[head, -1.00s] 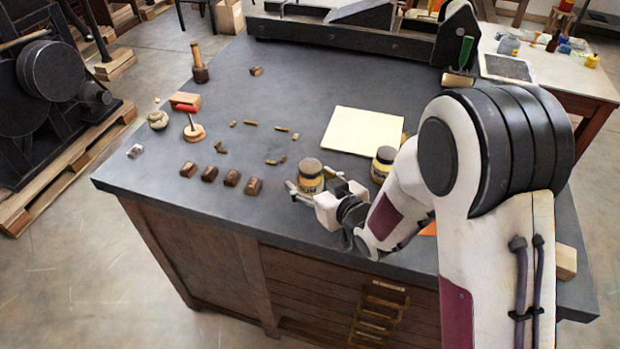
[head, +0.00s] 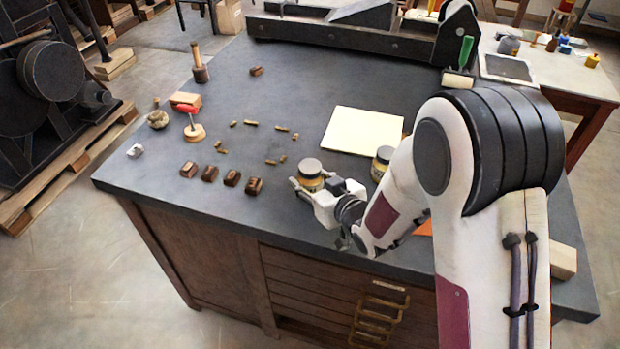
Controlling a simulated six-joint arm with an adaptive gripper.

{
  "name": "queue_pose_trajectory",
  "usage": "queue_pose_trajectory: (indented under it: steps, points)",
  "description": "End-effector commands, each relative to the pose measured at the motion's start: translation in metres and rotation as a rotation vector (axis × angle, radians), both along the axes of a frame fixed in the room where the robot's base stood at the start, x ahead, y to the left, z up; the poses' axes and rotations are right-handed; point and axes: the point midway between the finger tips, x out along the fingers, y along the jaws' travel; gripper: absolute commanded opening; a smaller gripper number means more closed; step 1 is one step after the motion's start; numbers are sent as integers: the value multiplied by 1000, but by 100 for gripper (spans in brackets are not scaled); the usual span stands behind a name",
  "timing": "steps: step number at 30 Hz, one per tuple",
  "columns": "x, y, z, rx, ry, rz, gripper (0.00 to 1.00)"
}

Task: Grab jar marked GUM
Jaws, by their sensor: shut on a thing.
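A small jar (head: 310,170) with a grey lid and a yellow-and-dark label is between the fingers of my gripper (head: 311,184), near the front edge of the dark worktop. My gripper is shut on this jar; its fingers cover part of the label, and I cannot read the lettering now. The jar stands upright; I cannot tell whether its base touches the worktop. A second similar jar (head: 381,163), with a grey lid and yellow label, stands to the right, partly hidden behind my arm.
A cream paper stack (head: 362,131) lies behind the jars. Several brown blocks (head: 231,178) and small pieces lie to the left, with a red-handled tool (head: 192,125) beyond.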

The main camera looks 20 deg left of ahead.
Motion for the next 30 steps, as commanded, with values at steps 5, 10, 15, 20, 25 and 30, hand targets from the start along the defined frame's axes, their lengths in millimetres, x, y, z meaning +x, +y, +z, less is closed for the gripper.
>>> queue_pose_trajectory:
  steps: [5,10,15,20,25,30]
  points:
    - [0,0,1,1,-1,0,13]
    - [0,0,5,2,-2,0,13]
    - [1,0,14,3,-3,0,13]
    - [0,0,29,2,-4,1,13]
    - [1,1,50,4,-6,1,13]
    - [1,1,70,2,-5,1,13]
